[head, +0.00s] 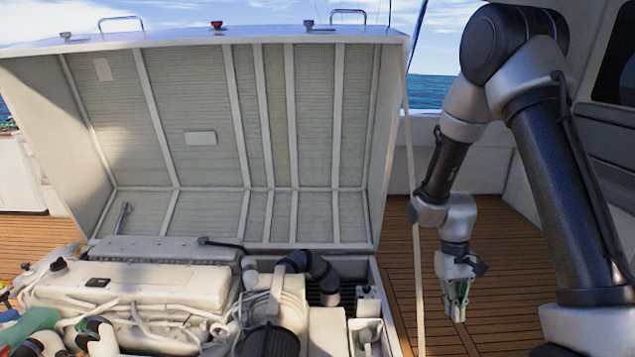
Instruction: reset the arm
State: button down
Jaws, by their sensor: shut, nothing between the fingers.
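My gripper (457,300) hangs from my bent arm at the right of the head view, pointing down. It is shut and empty. It is over the wooden deck, to the right of the engine hatch and apart from it. The hatch lid (215,140) stands open and tilted back, with its ribbed inner side showing. The white engine (140,285) sits in the opening below the lid.
A pale upright pole or rope (412,215) runs between the hatch and my arm. Black hoses (318,272) and a dark round filter (270,340) are at the right part of the engine bay. The wooden deck (510,260) is clear around my gripper. A white cabin wall stands at the far right.

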jog(key=s+d+r+t, duration=0.1)
jog(key=s+r, duration=0.4)
jog(key=r, duration=0.5)
jog(key=s+d+r+m+t, duration=0.1)
jog(key=s+r+t, duration=0.3)
jog(key=r, duration=0.6)
jog(key=s+d+r+t, duration=0.1)
jog(key=s+r+t, duration=0.2)
jog(key=s+r, duration=0.3)
jog(key=shift+s+d+r+y, duration=0.25)
jog(key=shift+s+r+y, duration=0.1)
jog(key=shift+r, duration=1.95)
